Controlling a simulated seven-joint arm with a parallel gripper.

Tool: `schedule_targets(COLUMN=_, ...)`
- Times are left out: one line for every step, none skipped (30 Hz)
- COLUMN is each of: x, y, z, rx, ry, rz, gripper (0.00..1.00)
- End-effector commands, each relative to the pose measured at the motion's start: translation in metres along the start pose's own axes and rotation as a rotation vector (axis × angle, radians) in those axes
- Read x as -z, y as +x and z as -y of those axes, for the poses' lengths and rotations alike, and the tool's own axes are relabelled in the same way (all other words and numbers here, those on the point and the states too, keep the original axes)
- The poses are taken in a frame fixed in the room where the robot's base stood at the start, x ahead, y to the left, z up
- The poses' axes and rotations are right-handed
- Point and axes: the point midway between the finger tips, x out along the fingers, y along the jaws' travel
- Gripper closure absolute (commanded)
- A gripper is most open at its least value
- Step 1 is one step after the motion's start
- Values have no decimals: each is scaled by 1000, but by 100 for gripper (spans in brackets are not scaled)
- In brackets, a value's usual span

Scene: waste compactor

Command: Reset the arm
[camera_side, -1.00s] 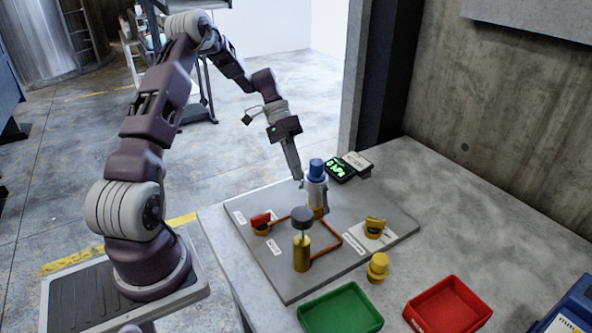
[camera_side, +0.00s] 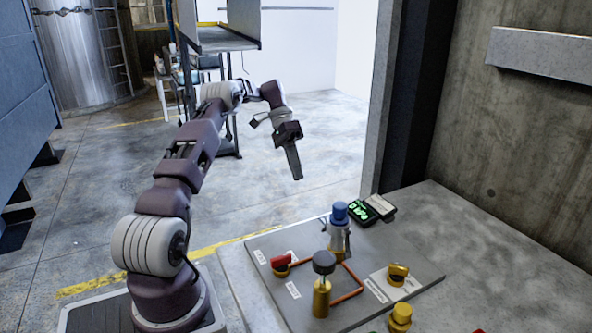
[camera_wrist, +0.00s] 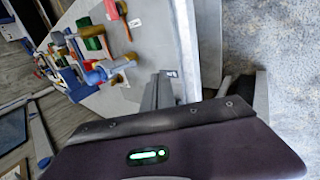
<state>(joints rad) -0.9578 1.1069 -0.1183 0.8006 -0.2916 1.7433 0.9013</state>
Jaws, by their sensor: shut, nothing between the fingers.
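My gripper (camera_side: 297,177) is shut and empty. It points down in the air, behind and to the left of the grey fixture plate (camera_side: 385,318), clear of everything on it. In the wrist view my gripper (camera_wrist: 160,80) shows as closed grey fingers, with the plate (camera_wrist: 125,75) and its fittings at the upper left. My arm is raised and folded back from the table.
On the plate stand a blue-capped device (camera_side: 340,225), a dark-knobbed brass post (camera_side: 322,290), a red-handled valve (camera_side: 280,264) and a yellow-handled valve (camera_side: 398,272). A meter with a green display (camera_side: 364,212) lies behind. A yellow knob (camera_side: 400,317) stands at the front.

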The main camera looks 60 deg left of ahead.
Motion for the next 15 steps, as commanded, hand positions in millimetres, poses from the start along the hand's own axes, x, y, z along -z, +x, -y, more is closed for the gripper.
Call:
schedule_targets(x=0, y=-2, z=1, rx=2, ry=0, rz=-1, gripper=100)
schedule_targets(x=0, y=-3, z=2, rx=2, ry=0, rz=-1, gripper=100)
schedule_targets(x=0, y=-3, z=2, rx=1, ry=0, rz=0, gripper=100)
schedule_targets(x=0, y=-4, z=2, rx=1, ry=0, rz=0, gripper=100)
schedule_targets(x=0, y=-4, z=2, rx=1, ry=0, rz=0, gripper=100)
schedule_targets(x=0, y=-4, z=2, rx=1, ry=0, rz=0, gripper=100)
schedule_targets(x=0, y=-4, z=2, rx=1, ry=0, rz=0, gripper=100)
schedule_targets(x=0, y=-4, z=2, rx=1, ry=0, rz=0, gripper=100)
schedule_targets(x=0, y=-4, z=2, rx=1, ry=0, rz=0, gripper=100)
schedule_targets(x=0, y=-4, z=2, rx=1, ry=0, rz=0, gripper=100)
schedule_targets(x=0, y=-4, z=1, rx=1, ry=1, rz=0, gripper=100)
schedule_targets(x=1, y=-4, z=-2, rx=7, ry=1, rz=2, gripper=100)
schedule_targets(x=3, y=-6, z=-7, rx=17, ry=2, rz=5, gripper=100)
schedule_targets(x=6, y=-8, z=-17, rx=33, ry=4, rz=10, gripper=100)
schedule_targets(x=11, y=-12, z=-35, rx=66, ry=3, rz=19, gripper=100)
